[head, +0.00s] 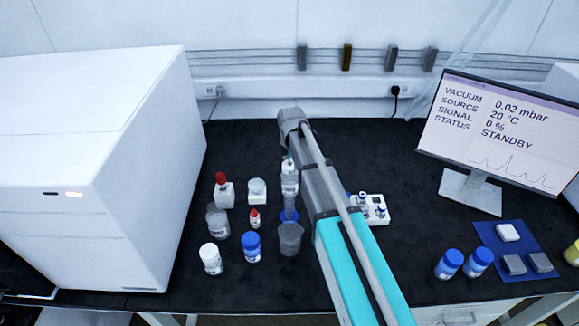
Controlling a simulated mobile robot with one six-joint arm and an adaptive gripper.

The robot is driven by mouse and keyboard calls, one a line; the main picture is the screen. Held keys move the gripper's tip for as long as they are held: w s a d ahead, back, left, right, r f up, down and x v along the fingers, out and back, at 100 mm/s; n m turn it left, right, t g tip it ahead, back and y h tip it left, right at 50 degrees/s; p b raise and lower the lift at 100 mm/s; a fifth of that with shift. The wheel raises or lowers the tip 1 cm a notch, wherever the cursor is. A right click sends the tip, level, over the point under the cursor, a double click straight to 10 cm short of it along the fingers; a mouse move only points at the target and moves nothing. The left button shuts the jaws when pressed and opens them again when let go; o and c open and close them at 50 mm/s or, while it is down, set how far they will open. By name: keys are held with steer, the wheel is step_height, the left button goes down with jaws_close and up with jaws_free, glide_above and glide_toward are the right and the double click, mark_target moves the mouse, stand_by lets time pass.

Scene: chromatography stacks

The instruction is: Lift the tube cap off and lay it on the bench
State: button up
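My arm reaches in from the lower right, and its wrist bends down over the middle of the bench (330,140). My gripper is mostly hidden behind the wrist and arm, so its fingers cannot be made out.
Left of the arm stand a red-topped bottle (222,190), a pale-lidded jar (257,192), beakers (290,238) and capped bottles (251,247). A white vial rack (379,211) is right. A monitor (500,130) and blue mat (508,235) stand farther right.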

steer(key=c, duration=0.9)
steer(key=shift+r, duration=0.1)
steer(key=shift+c, duration=0.2)
step_height(320, 180, up, 3)
steer(key=p, duration=0.3)
steer(key=shift+f, duration=0.2)
steer(key=s+d+r+p, duration=0.4)
steer(key=s+r+p, duration=0.6)
steer(key=s, duration=0.3)
steer(key=shift+s, duration=0.2)
steer(key=shift+d+r, duration=0.1)
steer(key=shift+r, duration=0.15)
steer(key=shift+r+p, duration=1.85)
steer(key=shift+p, duration=0.15)
